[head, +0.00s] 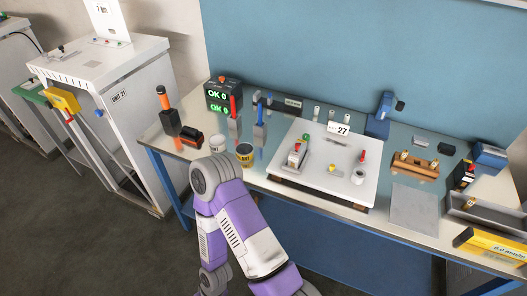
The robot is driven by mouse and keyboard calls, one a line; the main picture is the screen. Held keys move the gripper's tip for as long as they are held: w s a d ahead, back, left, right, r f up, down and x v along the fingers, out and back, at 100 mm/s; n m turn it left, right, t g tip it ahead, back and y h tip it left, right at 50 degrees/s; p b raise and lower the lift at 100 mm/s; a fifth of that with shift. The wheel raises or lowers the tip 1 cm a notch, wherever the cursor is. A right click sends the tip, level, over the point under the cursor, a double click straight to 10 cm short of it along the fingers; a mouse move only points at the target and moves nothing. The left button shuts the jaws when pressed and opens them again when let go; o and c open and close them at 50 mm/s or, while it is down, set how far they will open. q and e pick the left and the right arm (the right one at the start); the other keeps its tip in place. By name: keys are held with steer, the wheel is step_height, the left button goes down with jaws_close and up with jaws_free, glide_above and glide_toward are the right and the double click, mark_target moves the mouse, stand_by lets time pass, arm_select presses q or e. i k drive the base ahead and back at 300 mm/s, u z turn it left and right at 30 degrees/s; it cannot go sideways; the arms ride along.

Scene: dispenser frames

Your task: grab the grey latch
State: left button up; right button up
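A small grey metal fixture (297,154) with a red tip stands on the left part of the white board (325,180) marked 27. It may be the grey latch, but it is too small to tell its parts or whether it is open or closed. One of my purple and grey arms rises from the bottom middle, and its grey joint is at the table's front edge, left of the board. Neither gripper shows, and nothing is seen touching the fixture.
Screwdrivers in holders, a yellow-black can (245,154) and a green display (217,97) stand left. A wooden block (414,166) and a grey tray (484,214) are right. A grey mat (414,208) is clear.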

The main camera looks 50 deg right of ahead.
mark_target(295, 157)
steer(key=u, duration=0.05)
steer(key=i, duration=1.7)
steer(key=z, duration=2.8)
